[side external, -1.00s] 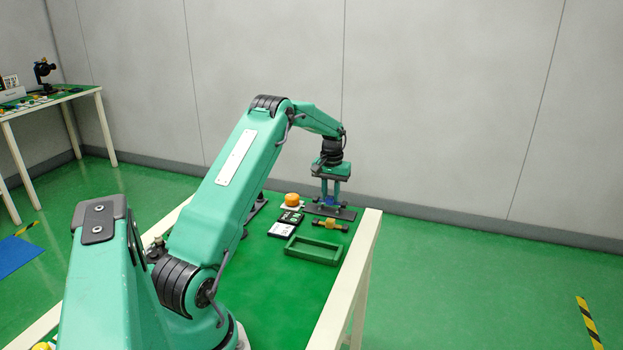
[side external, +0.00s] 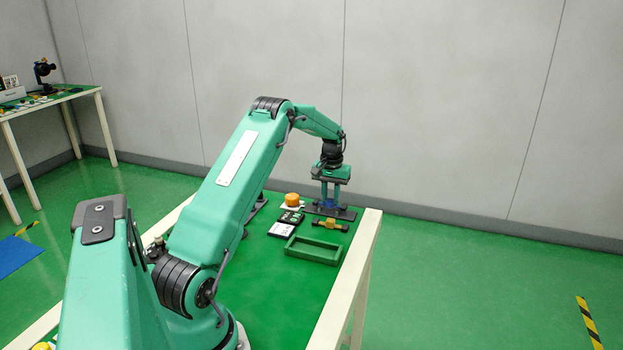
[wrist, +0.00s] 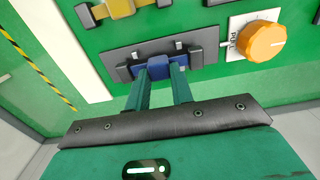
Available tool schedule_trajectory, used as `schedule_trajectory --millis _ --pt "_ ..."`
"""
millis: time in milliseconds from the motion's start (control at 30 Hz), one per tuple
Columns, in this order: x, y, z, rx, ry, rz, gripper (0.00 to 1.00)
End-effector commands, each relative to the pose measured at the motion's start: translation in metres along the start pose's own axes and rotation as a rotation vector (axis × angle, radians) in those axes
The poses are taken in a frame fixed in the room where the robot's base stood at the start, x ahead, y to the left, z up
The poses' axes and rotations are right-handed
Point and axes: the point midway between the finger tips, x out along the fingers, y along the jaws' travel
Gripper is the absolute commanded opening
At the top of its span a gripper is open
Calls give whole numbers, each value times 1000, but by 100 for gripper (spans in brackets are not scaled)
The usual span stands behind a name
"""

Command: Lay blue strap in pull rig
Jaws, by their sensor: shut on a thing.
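The blue strap (wrist: 153,66) has dark end blocks and lies across the grey plate of the pull rig (wrist: 125,55) in the wrist view. My gripper (wrist: 160,71) is shut on the strap's blue middle, with its two fingers over it. Two small posts stand up along the plate's far side, beside the strap. I cannot tell whether the strap rests fully on the plate. In the side external view, my gripper (side external: 330,203) points down at the dark rig plate (side external: 348,214), and the strap is mostly hidden by the fingers.
An orange knob (wrist: 263,41) on a white card stands beside the rig. A yellow strap with dark ends (side external: 330,224) and a green tray (side external: 314,250) lie nearer the camera. The table's white edge is close at right.

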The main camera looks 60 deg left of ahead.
Motion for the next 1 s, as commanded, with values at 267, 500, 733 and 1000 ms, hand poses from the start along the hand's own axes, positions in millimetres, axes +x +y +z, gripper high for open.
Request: schedule_trajectory --millis 267,500,733,1000 --pt "5 0 0 0 -1 0 0" --pt "9 0 0 0 0 0 0" --pt "13 0 0 0 1 0 0" --pt "15 0 0 0 1 0 44"
